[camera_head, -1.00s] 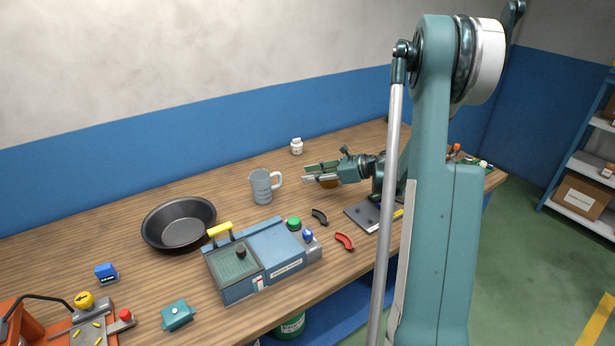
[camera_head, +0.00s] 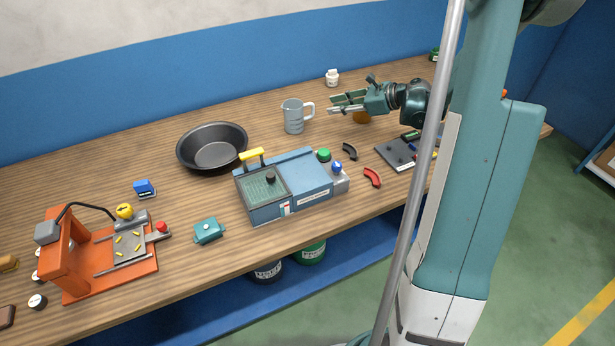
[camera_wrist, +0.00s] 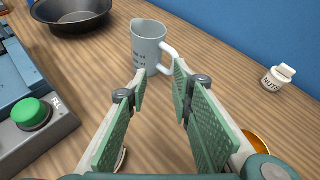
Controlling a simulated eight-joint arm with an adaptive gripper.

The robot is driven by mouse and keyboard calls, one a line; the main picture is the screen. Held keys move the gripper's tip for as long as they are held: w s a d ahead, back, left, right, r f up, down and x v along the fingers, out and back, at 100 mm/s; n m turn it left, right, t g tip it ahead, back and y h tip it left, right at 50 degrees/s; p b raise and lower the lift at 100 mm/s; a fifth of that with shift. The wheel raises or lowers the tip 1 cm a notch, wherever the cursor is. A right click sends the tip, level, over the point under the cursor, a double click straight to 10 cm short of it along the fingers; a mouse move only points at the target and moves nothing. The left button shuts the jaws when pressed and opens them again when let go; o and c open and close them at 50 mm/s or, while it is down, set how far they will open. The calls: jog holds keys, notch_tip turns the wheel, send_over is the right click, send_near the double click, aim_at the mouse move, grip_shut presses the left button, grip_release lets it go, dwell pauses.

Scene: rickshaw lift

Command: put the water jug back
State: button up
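The water jug (camera_head: 293,117) is a grey-blue measuring jug with printed marks. It stands upright on the workbench, with its handle towards my gripper. It also shows at the top of the wrist view (camera_wrist: 148,48), beyond my fingertips. My gripper (camera_head: 331,105) is just right of the jug handle, low over the bench and pointing at the jug. In the wrist view my gripper (camera_wrist: 160,74) is open, its two green-padded fingers spread with bare bench between them. The right fingertip overlaps the handle's lower end in that view; I cannot tell whether they touch.
A dark pan (camera_head: 212,148) stands left of the jug. A blue-grey machine (camera_head: 285,187) is in front. A white bottle (camera_wrist: 278,80) stands near the wall. An amber round object (camera_head: 361,117) lies under my gripper. An orange press (camera_head: 70,255) stands at far left.

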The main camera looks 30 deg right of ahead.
jog(key=s+a+r+n+g+h, duration=0.1)
jog(key=s+a+r+n, duration=0.3)
jog(key=a, duration=0.4)
jog(key=s+a+r+n+g+h, duration=0.1)
jog(key=s+a+r+n, duration=0.3)
jog(key=a, duration=0.3)
jog(key=s+a+r+n+g+h, duration=0.1)
jog(key=s+a+r+n+h, duration=0.1)
jog(key=s+a+n, duration=0.35)
jog(key=s+a+n+h, duration=0.1)
jog(key=s+a+n, duration=0.2)
jog(key=s, duration=0.5)
jog(key=s+a+n+h, duration=0.1)
jog(key=s+a+n, duration=0.3)
jog(key=s+n, duration=0.2)
jog(key=s+a+n+h, duration=0.1)
jog(key=s+a+n, duration=0.2)
jog(key=s, duration=0.6)
jog(key=shift+s+a+r+n+h, duration=0.3)
jog(key=shift+s+n+h, duration=0.1)
jog(key=shift+n, duration=0.35)
